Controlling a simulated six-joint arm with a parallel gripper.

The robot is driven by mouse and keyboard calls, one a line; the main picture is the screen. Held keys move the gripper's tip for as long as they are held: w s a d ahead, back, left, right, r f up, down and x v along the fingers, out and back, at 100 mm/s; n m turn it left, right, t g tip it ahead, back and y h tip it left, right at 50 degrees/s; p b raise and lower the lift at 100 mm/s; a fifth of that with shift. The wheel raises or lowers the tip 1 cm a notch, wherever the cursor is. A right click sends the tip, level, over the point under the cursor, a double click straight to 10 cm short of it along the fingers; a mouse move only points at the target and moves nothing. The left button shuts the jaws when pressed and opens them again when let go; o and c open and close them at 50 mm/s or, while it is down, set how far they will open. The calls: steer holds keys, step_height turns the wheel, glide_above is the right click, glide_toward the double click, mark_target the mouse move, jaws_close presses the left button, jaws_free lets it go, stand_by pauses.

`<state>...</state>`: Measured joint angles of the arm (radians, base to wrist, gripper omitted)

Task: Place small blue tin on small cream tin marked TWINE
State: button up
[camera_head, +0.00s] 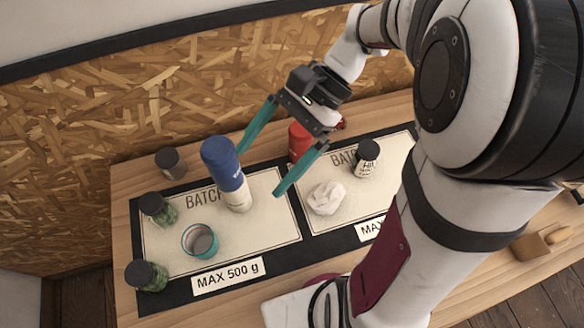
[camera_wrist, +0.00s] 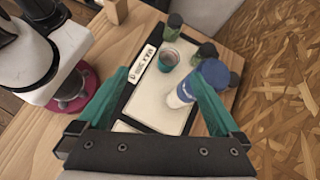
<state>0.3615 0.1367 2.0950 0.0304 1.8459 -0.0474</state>
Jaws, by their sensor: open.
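The small blue tin (camera_head: 222,163) stands upright on top of a small cream tin (camera_head: 238,199), on the left pale panel of the mat. The two look roughly in line; the TWINE marking cannot be read. In the wrist view the blue tin (camera_wrist: 214,73) and the cream tin (camera_wrist: 176,98) show beside the right-hand finger, which partly overlaps the blue tin. My gripper (camera_head: 260,172) has its teal fingers spread wide, with nothing between them.
A teal cup (camera_head: 200,241) and green jars (camera_head: 158,208) (camera_head: 146,275) stand left of the stack, with a dark jar (camera_head: 170,162) behind. Right are a red container (camera_head: 299,140), crumpled white paper (camera_head: 326,198) and a black-lidded jar (camera_head: 366,158). A chipboard wall (camera_head: 130,110) rises behind.

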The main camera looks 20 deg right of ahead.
steer(key=s+d+f+n+t+h, duration=0.1)
steer(key=s+f+n+t+h, duration=0.1)
steer(key=s+n+h, duration=0.5)
steer(key=s+f, duration=0.1)
steer(key=s, duration=0.3)
steer(key=shift+d+f+n+t, duration=0.25)
steer(key=shift+n+t, duration=0.05)
steer(key=shift+t, duration=0.1)
